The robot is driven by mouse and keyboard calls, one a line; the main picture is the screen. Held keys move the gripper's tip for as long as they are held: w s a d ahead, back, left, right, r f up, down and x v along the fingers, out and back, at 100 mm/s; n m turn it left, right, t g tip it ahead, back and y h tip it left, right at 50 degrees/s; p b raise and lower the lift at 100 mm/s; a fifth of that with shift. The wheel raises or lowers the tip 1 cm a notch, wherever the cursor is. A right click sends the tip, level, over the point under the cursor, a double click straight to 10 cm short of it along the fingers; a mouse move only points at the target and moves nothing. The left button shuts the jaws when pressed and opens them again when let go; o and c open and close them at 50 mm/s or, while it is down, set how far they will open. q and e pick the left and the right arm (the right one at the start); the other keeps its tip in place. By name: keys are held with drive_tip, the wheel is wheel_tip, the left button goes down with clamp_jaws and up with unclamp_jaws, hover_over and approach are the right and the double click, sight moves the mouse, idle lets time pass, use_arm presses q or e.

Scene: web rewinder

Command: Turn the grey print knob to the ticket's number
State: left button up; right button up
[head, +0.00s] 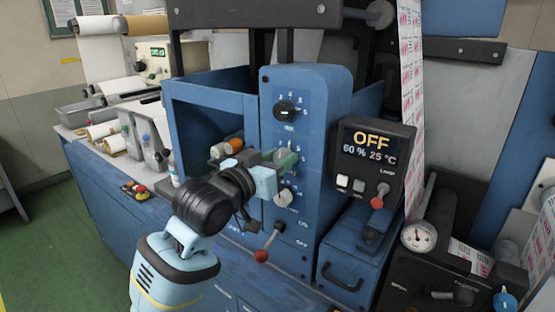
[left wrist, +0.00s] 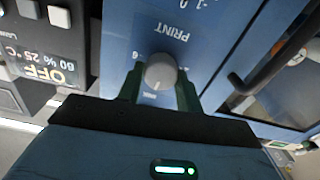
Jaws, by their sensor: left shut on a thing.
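The grey print knob (left wrist: 160,72) shows in the left wrist view, with the upside-down word PRINT on the blue panel beside it. My left gripper (left wrist: 158,92) is shut on this knob, one dark green finger on each side. A pale mark shows at the knob's near edge; the number it points at cannot be read. In the head view my left gripper (head: 284,163) is at the middle of the blue control panel (head: 310,130) and covers most of the knob. I cannot make out a ticket or its number. My right gripper is not in view.
A black knob (head: 286,110) sits above and a pale knob (head: 284,197) below on the same panel. A red-tipped lever (head: 262,255) is lower down. To the right, a display box (head: 375,160) reads OFF, 60 %, 25 °C. A printed web (head: 411,75) hangs behind it.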

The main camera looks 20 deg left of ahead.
use_arm(q)
drive_tip(key=m, duration=0.7)
drive_tip(key=shift+d+m, duration=0.1)
drive_tip(key=shift+m, duration=0.2)
drive_tip(key=shift+f+m, duration=0.15)
drive_tip(key=shift+m, duration=3.45)
drive_tip(key=o, duration=1)
drive_tip(key=shift+v, duration=3.95)
